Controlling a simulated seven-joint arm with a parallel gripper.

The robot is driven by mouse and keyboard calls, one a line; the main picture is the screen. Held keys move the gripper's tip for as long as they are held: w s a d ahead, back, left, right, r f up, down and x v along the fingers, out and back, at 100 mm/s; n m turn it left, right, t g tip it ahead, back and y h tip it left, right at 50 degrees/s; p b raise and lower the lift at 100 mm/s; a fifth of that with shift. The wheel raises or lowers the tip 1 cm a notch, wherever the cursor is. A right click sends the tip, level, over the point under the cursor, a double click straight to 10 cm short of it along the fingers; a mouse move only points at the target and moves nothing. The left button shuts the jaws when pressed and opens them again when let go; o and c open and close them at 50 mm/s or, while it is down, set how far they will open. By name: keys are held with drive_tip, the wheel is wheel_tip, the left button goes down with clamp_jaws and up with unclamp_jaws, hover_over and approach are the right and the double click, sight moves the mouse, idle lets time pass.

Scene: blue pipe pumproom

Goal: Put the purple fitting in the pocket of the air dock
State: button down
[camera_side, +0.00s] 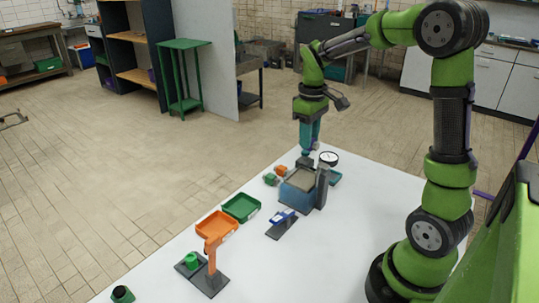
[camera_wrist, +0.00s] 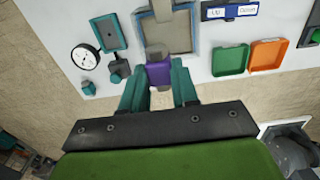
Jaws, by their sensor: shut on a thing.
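My gripper (camera_side: 309,148) hangs above the far end of the white table, pointing down. In the wrist view its two teal fingers (camera_wrist: 159,88) are shut on the purple fitting (camera_wrist: 159,74), which has a grey end pointing away from the palm. In the side view only a small bit of purple shows at the fingertips. A blue box with a pale top (camera_side: 297,186) stands just nearer the camera than my gripper; it also shows beyond the fitting in the wrist view (camera_wrist: 187,48). I cannot tell which station is the air dock, and no pocket shows clearly.
A round gauge (camera_side: 328,158) and a dark post (camera_side: 321,187) stand by the blue box. Small green and orange fittings (camera_side: 281,170) lie to its left. A green tray (camera_side: 241,208), an orange tray (camera_side: 217,225) and a blue-white sign stand (camera_side: 283,218) are nearer. The table's right side is clear.

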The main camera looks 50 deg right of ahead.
drive_tip(key=s+d+f, duration=0.2)
drive_tip(key=s, duration=1.2)
wheel_tip(320, 180, down, 8)
drive_tip(key=w+d, duration=0.3)
drive_tip(key=w, duration=0.1)
drive_tip(key=w+d+f, duration=0.1)
drive_tip(key=w+d, duration=0.2)
drive_tip(key=w, duration=0.1)
drive_tip(key=w+d, duration=0.3)
drive_tip(key=w, duration=0.1)
drive_tip(key=shift+w+d+f, duration=0.2)
drive_tip(key=shift+d+f, duration=0.05)
drive_tip(key=shift+d, duration=0.05)
drive_tip(key=shift+w+f, duration=0.1)
drive_tip(key=shift+f, duration=1.65)
drive_tip(key=shift+f, duration=0.1)
drive_tip(key=c, duration=0.8)
unclamp_jaws()
drive_tip(key=shift+c, duration=0.2)
